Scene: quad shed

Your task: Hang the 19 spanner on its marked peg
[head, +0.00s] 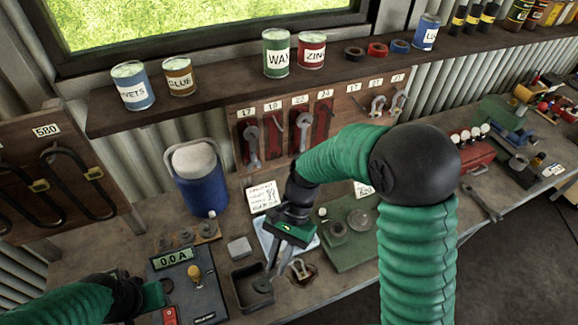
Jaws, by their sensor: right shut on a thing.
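My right gripper (287,252) points down over the bench, left of the green plate, and is shut on a small metal thing. A pale metal end (301,269) shows at its tips; it looks like part of a spanner, but its size mark cannot be read. The wooden peg board (348,112) stands at the back. Its red 19 marking (275,139) looks empty, between spanners hanging at 17 (250,140) and 22 (303,130). Another spanner (482,202) lies on the bench at right. My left gripper (150,295) is at lower left; its jaws are unclear.
A blue flask (197,180), a meter box (190,290) and a dark open tray (252,288) stand left of my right gripper. Tins such as the green one (277,53) line the shelf above the board.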

